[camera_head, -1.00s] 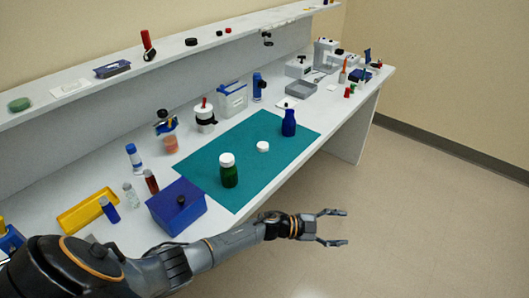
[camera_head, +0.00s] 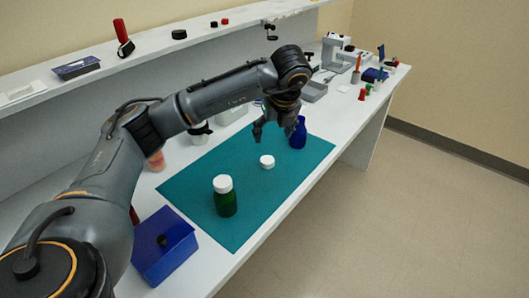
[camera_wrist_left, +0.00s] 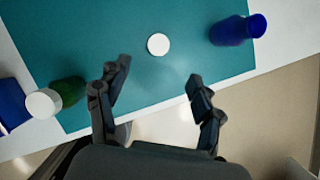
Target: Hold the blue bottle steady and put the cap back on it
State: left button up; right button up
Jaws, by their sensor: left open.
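The blue bottle (camera_head: 299,136) stands upright near the far right end of the teal mat, with no white cap on it. It also shows in the left wrist view (camera_wrist_left: 232,31) at the upper right. A white cap (camera_head: 267,162) lies alone on the mat; in the left wrist view the cap (camera_wrist_left: 158,44) is just beyond the fingertips. My left gripper (camera_head: 272,134) is open and empty, pointing down above the mat, close to the blue bottle in the picture. The left gripper's fingers (camera_wrist_left: 158,73) are spread apart in the wrist view. My right gripper is out of view.
A green bottle (camera_head: 226,198) with a white lid stands on the teal mat (camera_head: 195,190) nearer the front. A blue box (camera_head: 163,245) sits at the lower left. My left arm hides part of the bench. The mat between the bottles is mostly clear.

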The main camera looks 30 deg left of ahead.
pick_arm(q)
jog(key=p, duration=0.1)
send_over(268, 160)
jog(key=s+d, duration=0.2)
notch_tip(268, 160, down, 7)
jog(key=shift+w+a+r, duration=0.1)
jog(key=shift+w+a, duration=0.05)
jog(key=shift+w+f, duration=0.1)
jog(key=shift+f, duration=0.15)
jog(key=shift+a+f+p, duration=0.1)
jog(key=shift+f+p, duration=0.2)
jog(key=p+x, duration=0.1)
jog(key=x, duration=0.2)
jog(key=shift+f, duration=0.4)
jog(key=shift+w+a+f, duration=0.15)
jog(key=shift+f, duration=0.25)
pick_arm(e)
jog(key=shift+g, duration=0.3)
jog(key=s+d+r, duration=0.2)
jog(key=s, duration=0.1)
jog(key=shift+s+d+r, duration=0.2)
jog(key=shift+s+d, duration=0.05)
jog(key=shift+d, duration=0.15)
